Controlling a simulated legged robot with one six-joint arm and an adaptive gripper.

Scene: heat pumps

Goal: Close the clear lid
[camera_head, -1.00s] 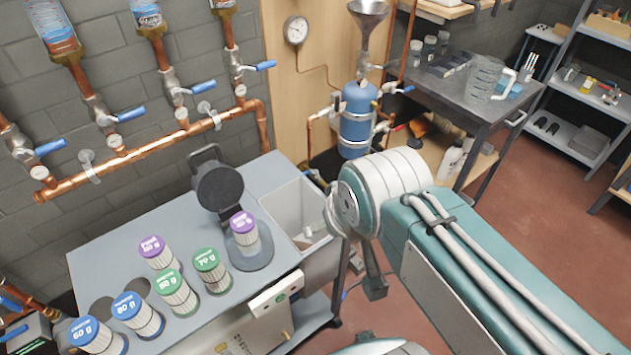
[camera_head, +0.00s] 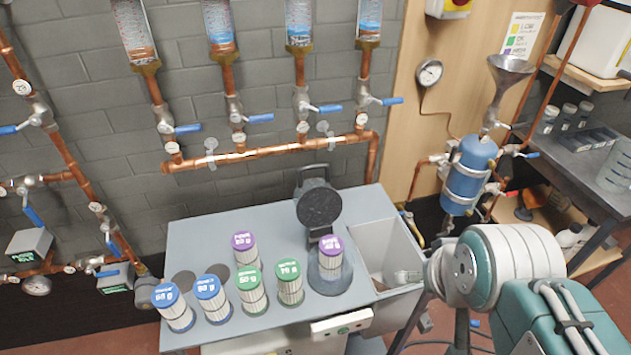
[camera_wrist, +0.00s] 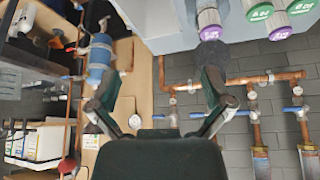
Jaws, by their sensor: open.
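A purple-topped filter (camera_head: 331,256) stands upright in that holder. In the wrist view, which is upside down, the lid (camera_wrist: 212,57) shows beyond my right-hand finger, partly hidden by it. My gripper (camera_wrist: 158,95) is open and empty, its two dark fingers spread wide. I see no contact with the lid. In the head view my arm is at the right and the fingers cannot be made out.
Several coloured-top filters (camera_head: 250,290) stand left of the holder on the bench (camera_head: 190,250). An open grey bin (camera_head: 388,255) adjoins its right side. Copper pipes (camera_head: 260,152) with blue-handled valves run along the wall behind. A blue tank (camera_head: 468,172) stands at the right.

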